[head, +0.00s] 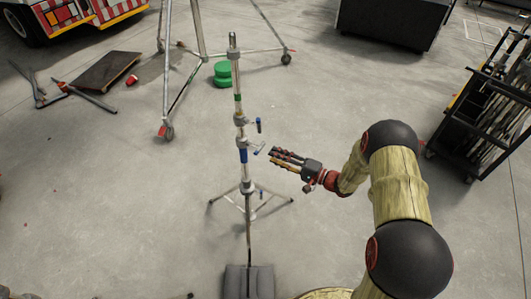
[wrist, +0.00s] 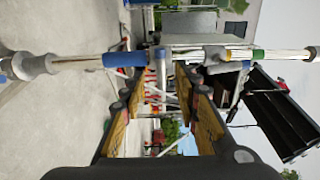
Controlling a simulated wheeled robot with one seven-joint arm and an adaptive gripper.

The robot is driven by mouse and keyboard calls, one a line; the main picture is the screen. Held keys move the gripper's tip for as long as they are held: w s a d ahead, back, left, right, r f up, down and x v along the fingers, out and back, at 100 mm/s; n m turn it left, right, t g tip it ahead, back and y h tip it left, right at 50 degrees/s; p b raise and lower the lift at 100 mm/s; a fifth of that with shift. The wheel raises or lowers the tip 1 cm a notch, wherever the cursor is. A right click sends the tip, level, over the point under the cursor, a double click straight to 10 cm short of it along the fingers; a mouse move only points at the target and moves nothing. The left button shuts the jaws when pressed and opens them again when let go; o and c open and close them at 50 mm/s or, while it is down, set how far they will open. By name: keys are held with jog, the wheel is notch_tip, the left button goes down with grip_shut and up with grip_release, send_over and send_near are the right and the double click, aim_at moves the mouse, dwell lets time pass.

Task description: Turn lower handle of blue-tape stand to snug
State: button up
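The stand is an upright metal pole on splayed legs, with a blue tape band (head: 243,156) low and a green band (head: 238,97) higher. The blue band also shows in the wrist view (wrist: 123,59), where the pole lies sideways. The lower handle (head: 259,148) sticks out right of the collar just above the blue band; an upper handle (head: 258,125) stands above it. My gripper (head: 272,157) is open, its fingertips just right of and slightly below the lower handle. In the wrist view, the fingers (wrist: 152,80) are apart near the collar; I cannot tell whether they touch the handle.
A sandbag (head: 249,284) lies at the stand's near side. A wheeled metal stand (head: 200,40) and green discs (head: 222,75) are behind. A black cart (head: 485,110) is right, a dark case (head: 395,20) at back.

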jog(key=shift+v, duration=2)
